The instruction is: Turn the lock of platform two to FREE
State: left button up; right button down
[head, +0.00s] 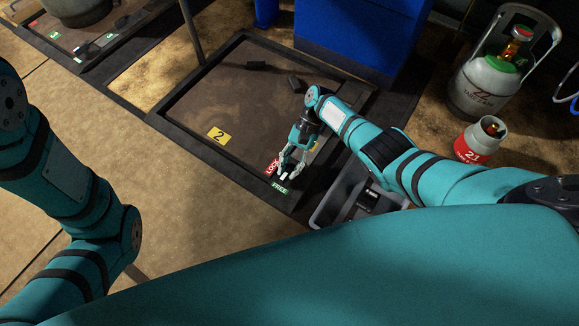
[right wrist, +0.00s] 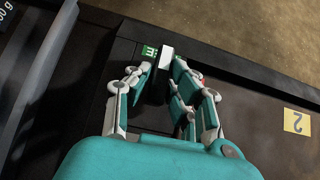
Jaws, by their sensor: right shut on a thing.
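Platform two (head: 190,112) is a dark framed weighing plate with a yellow "2" label (head: 219,135), which also shows in the right wrist view (right wrist: 297,121). At its near corner are a red LOCK label (head: 272,166) and a green FREE label (head: 280,188). My right gripper (head: 287,170) is at the lock there. In the right wrist view its fingers (right wrist: 160,72) are shut on the dark lock lever, whose white tip (right wrist: 167,56) sticks out beside the green label (right wrist: 149,50). The fingers partly hide the lever and the red label. My left gripper is outside the view.
A grey bin (head: 335,208) with dark items stands right of the platform corner. Small dark blocks (head: 296,82) lie on the platform. Gas cylinders (head: 492,85) stand at the right, and a blue cabinet (head: 355,30) behind. Floor at the left is clear.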

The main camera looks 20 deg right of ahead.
jog(key=c, duration=1.2)
grip_release()
jog(key=shift+f, duration=0.1)
jog(key=shift+c, duration=0.2)
jog(key=shift+w+d+r, duration=0.15)
jog(key=shift+r, duration=0.05)
jog(key=v, duration=1.1)
jog(key=shift+w+r, duration=0.1)
jog(key=shift+w, duration=0.05)
